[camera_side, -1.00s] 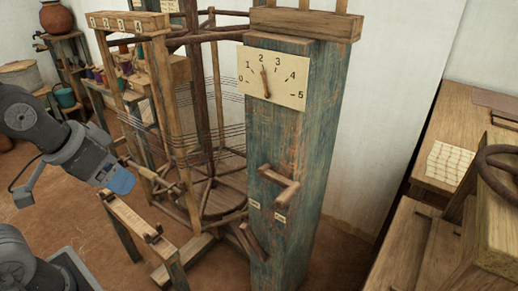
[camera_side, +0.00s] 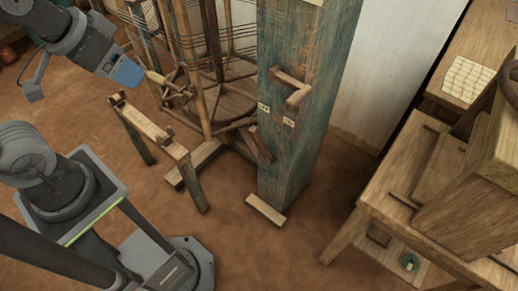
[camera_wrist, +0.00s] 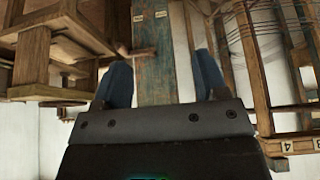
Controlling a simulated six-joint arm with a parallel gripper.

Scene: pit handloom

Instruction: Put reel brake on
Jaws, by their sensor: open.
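A teal-painted wooden post (camera_side: 300,160) carries a wooden handle (camera_side: 292,88) with a crosspiece. Two small pale labels, the left label (camera_side: 264,107) and the right label (camera_side: 289,122), sit below it; their words are too small to read. A dark wooden lever (camera_side: 259,147) slants down by the post's left side; I cannot tell which part is the reel brake. My gripper (camera_side: 127,72) is left of the post, apart from it. In the wrist view my gripper (camera_wrist: 163,80) has its blue fingers spread and empty, with the post (camera_wrist: 155,55) between them.
A reel frame with threads (camera_side: 225,40) stands left of the post. A low wooden bench (camera_side: 150,122) stands below my gripper. A wooden block (camera_side: 266,210) lies at the post's foot. Wooden furniture (camera_side: 380,200) fills the right. Bare floor lies in front.

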